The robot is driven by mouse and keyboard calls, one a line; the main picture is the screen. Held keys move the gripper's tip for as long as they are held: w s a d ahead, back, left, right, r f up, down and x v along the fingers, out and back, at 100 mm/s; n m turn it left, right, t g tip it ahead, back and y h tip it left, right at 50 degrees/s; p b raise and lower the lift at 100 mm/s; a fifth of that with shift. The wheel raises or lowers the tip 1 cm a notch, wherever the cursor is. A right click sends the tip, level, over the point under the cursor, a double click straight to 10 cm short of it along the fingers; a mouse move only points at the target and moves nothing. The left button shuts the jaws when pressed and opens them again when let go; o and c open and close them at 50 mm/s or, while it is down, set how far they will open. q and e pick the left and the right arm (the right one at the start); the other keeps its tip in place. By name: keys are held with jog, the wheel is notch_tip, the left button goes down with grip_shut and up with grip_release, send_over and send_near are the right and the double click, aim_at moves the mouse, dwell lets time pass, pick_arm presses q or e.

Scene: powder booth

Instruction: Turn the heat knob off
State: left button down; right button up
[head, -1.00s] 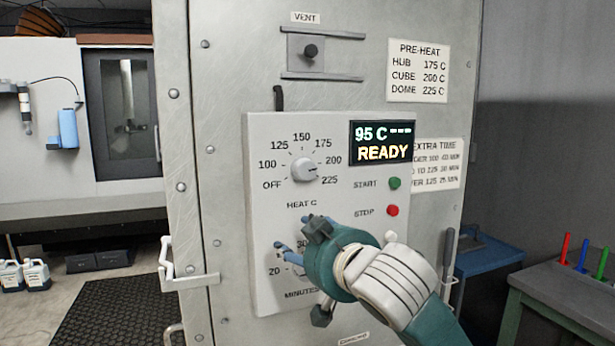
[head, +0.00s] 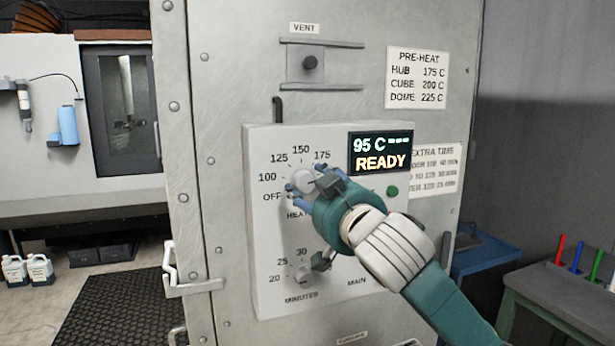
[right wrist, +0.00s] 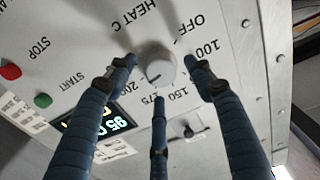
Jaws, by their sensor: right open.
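The heat knob (head: 303,181) is a pale round knob on the light control panel (head: 275,235), partly hidden by my right gripper (head: 312,190) in the head view. In the right wrist view the heat knob (right wrist: 160,70) sits between the three blue fingers of my right gripper (right wrist: 160,72). The fingers are open around it, with visible gaps at the sides. The knob's dark mark appears to point toward the 200 side of the dial, away from OFF. My left gripper is in neither view.
The minutes knob (head: 302,275) is below on the same panel. The display (head: 381,152) reads 95 C and READY. The green start button (head: 392,192) is right of my gripper; the red stop button (right wrist: 10,72) shows in the right wrist view. A door handle (head: 180,275) sticks out at lower left.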

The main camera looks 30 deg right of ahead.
aim_at(304, 181)
jog(key=shift+x, duration=1.25)
jog(key=shift+w+p, duration=0.25)
jog(key=shift+p, duration=0.05)
jog(key=shift+c, duration=0.5)
jog(key=c, duration=1.1)
jog(key=shift+o, duration=0.2)
